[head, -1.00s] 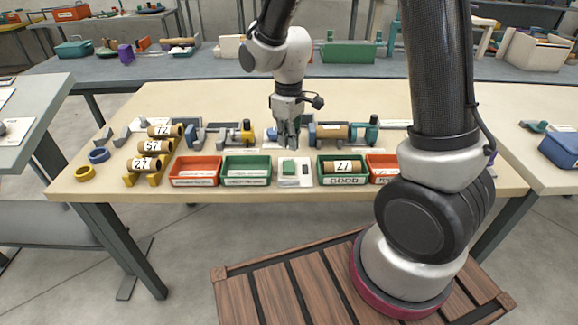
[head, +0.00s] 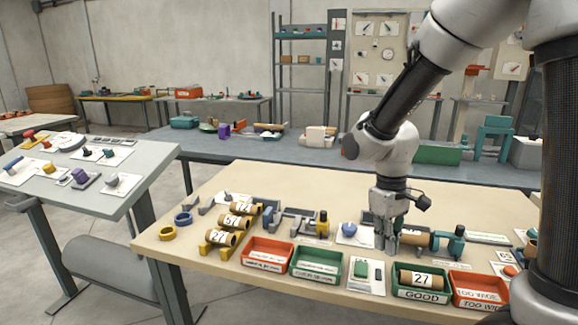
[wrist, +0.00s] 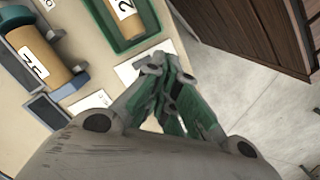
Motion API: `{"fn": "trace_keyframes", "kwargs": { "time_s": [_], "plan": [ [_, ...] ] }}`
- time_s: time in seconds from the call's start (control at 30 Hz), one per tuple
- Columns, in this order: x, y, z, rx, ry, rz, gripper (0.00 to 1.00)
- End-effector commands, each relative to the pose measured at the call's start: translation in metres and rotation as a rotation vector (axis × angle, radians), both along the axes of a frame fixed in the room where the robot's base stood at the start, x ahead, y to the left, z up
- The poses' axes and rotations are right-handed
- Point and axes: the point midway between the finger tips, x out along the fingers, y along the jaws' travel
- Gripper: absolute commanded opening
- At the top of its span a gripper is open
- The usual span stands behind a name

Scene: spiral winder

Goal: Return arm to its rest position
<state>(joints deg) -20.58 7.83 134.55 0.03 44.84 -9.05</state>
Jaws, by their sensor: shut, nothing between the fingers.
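My gripper (head: 390,243) hangs fingers-down over the wooden table (head: 185,248), behind the row of bins. Its fingers are together and hold nothing. In the wrist view the closed fingertips (wrist: 165,75) appear beside a white card and a green bin (wrist: 125,25) with a tube in it. The green GOOD bin (head: 420,296) holds a cardboard tube marked 27 (head: 420,277), lying on its side. My arm reaches in from the upper right and bends down to the gripper.
A grey and teal winder with a tube (head: 430,240) stands just right of my gripper. A red bin (head: 267,257), a green bin (head: 317,264) and a too-wide bin (head: 480,290) line the front edge. Several tubes (head: 222,238) lie on yellow holders at left. A grey side table (head: 75,185) stands further left.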

Motion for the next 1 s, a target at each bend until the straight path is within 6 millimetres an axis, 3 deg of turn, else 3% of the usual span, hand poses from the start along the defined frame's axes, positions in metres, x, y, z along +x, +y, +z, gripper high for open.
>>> {"fn": "trace_keyframes", "kwargs": {
  "time_s": [0.3,0.5,0.73,1.0],
  "plan": [
    [-0.069,-0.064,0.090,0.037,-0.145,-0.281,0.00],
    [-0.112,-0.097,0.132,0.082,-0.316,-0.418,0.00],
    [-0.131,-0.116,0.161,0.112,-0.476,-0.495,0.00],
    [-0.133,-0.119,0.165,0.114,-0.495,-0.509,0.00]
  ]
}}
